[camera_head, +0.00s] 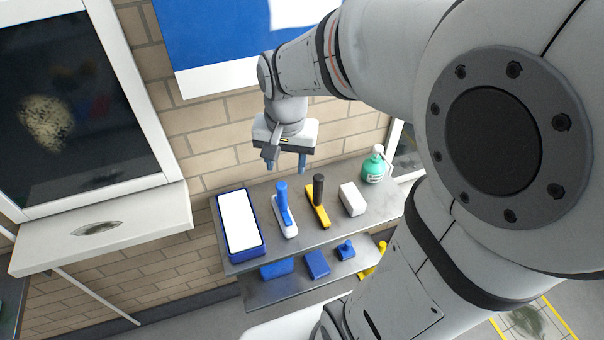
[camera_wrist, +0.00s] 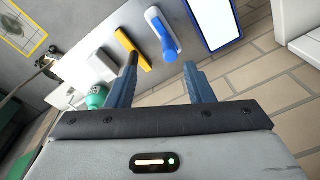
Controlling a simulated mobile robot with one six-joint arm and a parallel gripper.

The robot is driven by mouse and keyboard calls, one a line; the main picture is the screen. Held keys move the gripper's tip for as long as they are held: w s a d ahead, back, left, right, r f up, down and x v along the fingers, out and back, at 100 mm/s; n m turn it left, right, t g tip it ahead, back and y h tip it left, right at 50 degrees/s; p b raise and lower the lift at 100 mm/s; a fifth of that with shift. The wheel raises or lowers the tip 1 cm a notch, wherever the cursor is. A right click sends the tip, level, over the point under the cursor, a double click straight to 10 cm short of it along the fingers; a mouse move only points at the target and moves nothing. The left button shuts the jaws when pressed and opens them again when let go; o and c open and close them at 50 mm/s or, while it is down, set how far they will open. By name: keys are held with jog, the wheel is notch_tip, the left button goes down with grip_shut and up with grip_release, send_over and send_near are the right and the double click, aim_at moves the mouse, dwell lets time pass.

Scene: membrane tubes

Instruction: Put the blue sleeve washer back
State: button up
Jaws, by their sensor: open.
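A tool with a blue upright cylinder on a white base (camera_head: 284,207) stands on the upper shelf (camera_head: 262,203); it could be the blue sleeve washer, but I cannot be sure. It also shows in the wrist view (camera_wrist: 169,47), beyond the fingertips. My gripper (camera_head: 286,166) is open and empty, above and behind the shelf items in the head view. Its two blue-grey fingers (camera_wrist: 162,72) are apart in the wrist view, with nothing between them. A blue knobbed piece (camera_head: 346,250) sits on the lower shelf.
A blue-framed white panel (camera_head: 239,222), a yellow tool with a black handle (camera_head: 318,203), a white block (camera_head: 352,199) and a green bottle (camera_head: 374,168) share the upper shelf. Blue blocks (camera_head: 317,264) lie on the lower shelf. A brick wall stands behind.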

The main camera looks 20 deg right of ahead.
jog(key=s+d+r+n+t, duration=0.1)
jog(key=s+r+n, duration=0.1)
jog(key=s+n, duration=0.3)
jog(key=shift+s+d+r+n+t, duration=0.2)
jog(key=shift+s+r+n+t, duration=0.15)
jog(key=shift+s, duration=1.7)
